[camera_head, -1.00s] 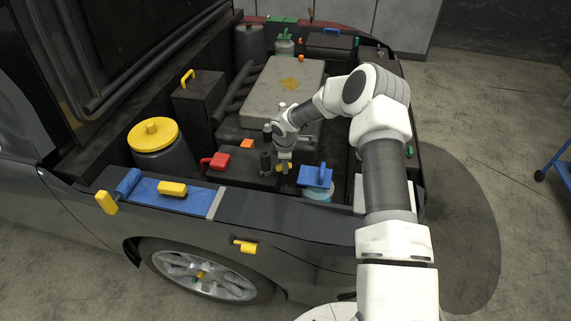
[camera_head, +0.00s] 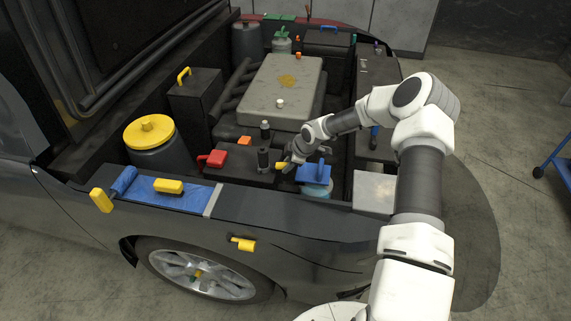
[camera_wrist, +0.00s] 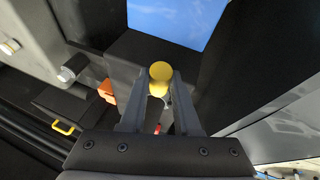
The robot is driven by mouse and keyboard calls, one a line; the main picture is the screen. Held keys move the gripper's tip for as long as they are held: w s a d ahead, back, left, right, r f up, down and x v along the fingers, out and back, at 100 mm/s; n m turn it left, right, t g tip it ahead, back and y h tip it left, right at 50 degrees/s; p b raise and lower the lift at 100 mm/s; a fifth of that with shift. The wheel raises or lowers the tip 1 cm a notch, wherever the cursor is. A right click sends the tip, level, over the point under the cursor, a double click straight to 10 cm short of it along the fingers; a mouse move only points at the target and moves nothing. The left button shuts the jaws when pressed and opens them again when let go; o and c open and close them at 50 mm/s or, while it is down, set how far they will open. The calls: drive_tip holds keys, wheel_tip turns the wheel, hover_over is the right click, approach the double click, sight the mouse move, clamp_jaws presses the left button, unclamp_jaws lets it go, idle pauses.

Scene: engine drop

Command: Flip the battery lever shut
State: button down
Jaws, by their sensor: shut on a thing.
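The battery (camera_head: 240,174) is a black box in the engine bay, with a red cap (camera_head: 213,159) and a dark cylinder (camera_head: 263,160) on top. The yellow lever (camera_head: 281,165) is at the battery's right end, beside the dark cylinder. My gripper (camera_head: 289,162) is at the lever's right side and tilted. In the wrist view the yellow round end of the lever (camera_wrist: 159,78) sits between the fingertips of my gripper (camera_wrist: 158,84), which is shut on it. The lever's lower part is mostly hidden.
A blue-handled part (camera_head: 314,174) stands close right of my gripper. An orange block (camera_head: 244,141) is behind the battery. A yellow-capped reservoir (camera_head: 150,131) stands left. A yellow brush (camera_head: 168,186) lies on the blue fender mat (camera_head: 190,197) in front.

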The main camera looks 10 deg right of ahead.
drive_tip(key=shift+s+d+f+t+y+b, duration=0.1)
drive_tip(key=shift+d+f+t+y+b, duration=0.25)
drive_tip(key=shift+f+y+b, duration=0.3)
drive_tip(key=shift+t+y+b, duration=0.25)
drive_tip(key=shift+y+b, duration=0.1)
drive_tip(key=shift+y, duration=0.1)
drive_tip(key=shift+r, duration=0.1)
drive_tip(key=c, duration=0.6)
unclamp_jaws()
drive_tip(key=v, duration=1.7)
drive_tip(key=shift+s+d, duration=0.1)
drive_tip(key=shift+s, duration=0.05)
